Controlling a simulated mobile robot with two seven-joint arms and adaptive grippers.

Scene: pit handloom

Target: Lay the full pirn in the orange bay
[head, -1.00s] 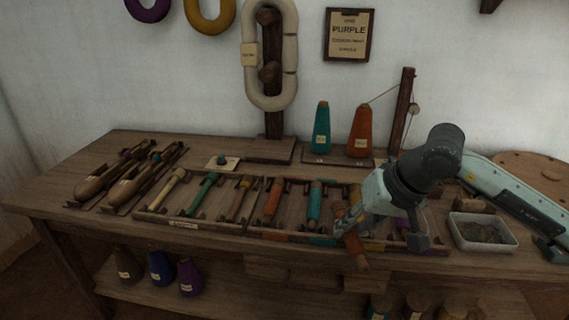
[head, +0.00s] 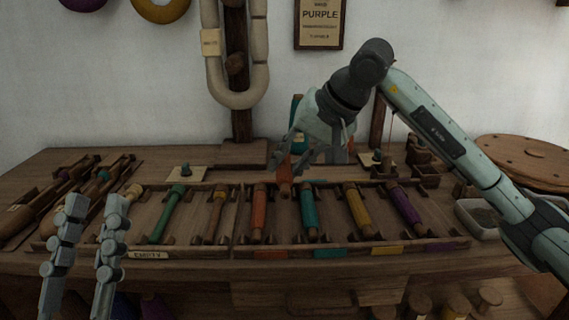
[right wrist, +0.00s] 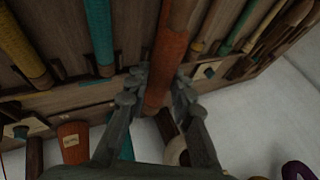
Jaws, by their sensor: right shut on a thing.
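My right gripper (head: 302,164) is shut on an orange pirn (head: 285,181) and holds it above the back of the rack. In the right wrist view the held pirn (right wrist: 167,75) lies between the two fingers. The held pirn is up and to the right of that bay in the head view. My left gripper (head: 96,208) is open and empty at the lower left, in front of the rack.
Teal (head: 308,213), yellow (head: 358,210) and purple (head: 405,209) pirns lie in bays to the right. An "EMPTY" section (head: 152,254) on the left holds several pirns. Shuttles (head: 45,205) lie far left. A white tray (head: 476,217) stands right. A loop post (head: 238,90) stands behind.

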